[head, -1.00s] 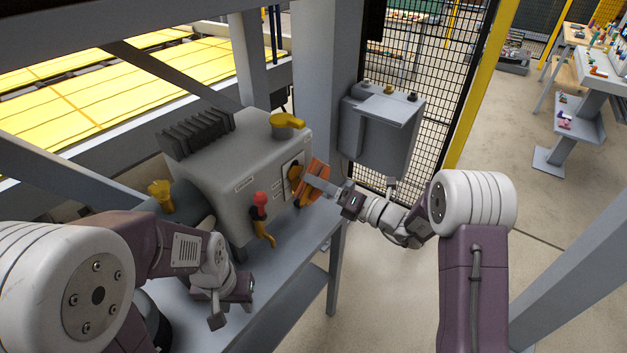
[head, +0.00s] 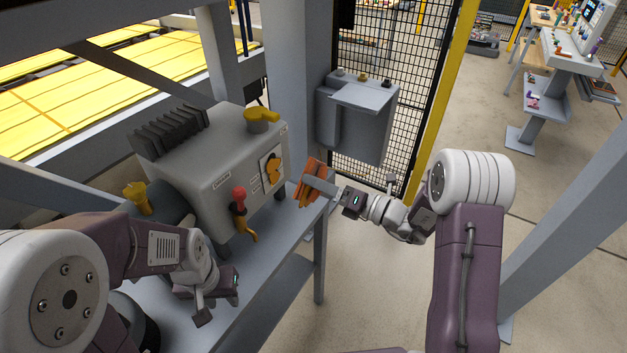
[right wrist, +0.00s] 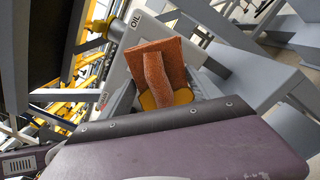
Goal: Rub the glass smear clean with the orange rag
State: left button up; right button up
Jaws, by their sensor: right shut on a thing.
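My right gripper (head: 334,189) is shut on the orange rag (head: 312,182), a folded cloth held in the air just right of the grey machine (head: 205,175). The rag also shows in the right wrist view (right wrist: 157,68). A pale panel on the machine's right face carries a round amber-yellow patch (head: 272,168), which looks like the smeared glass. A gap shows between rag and panel in the head view. In the right wrist view the rag partly hides the yellow patch (right wrist: 183,97). My left gripper (head: 215,306) hangs low at the bench's front; its opening is unclear.
The machine has a yellow cap (head: 260,118), a red-knobbed tap (head: 240,200) and a yellow knob (head: 137,195). It stands on a grey bench (head: 275,245). A grey box (head: 350,130) hangs on the post behind, beside a mesh fence. Open floor lies right of the bench.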

aim_at(269, 174)
jog(key=shift+a, duration=0.1)
dwell(0.3)
jog(key=x, duration=0.7)
jog(key=shift+x, duration=1.15)
dwell(0.6)
jog(key=shift+s+a, duration=0.5)
jog(key=shift+s, duration=0.35)
jog(key=shift+s+a, duration=0.55)
jog(key=shift+s, duration=0.3)
jog(key=shift+w, duration=0.1)
jog(key=shift+w, duration=0.1)
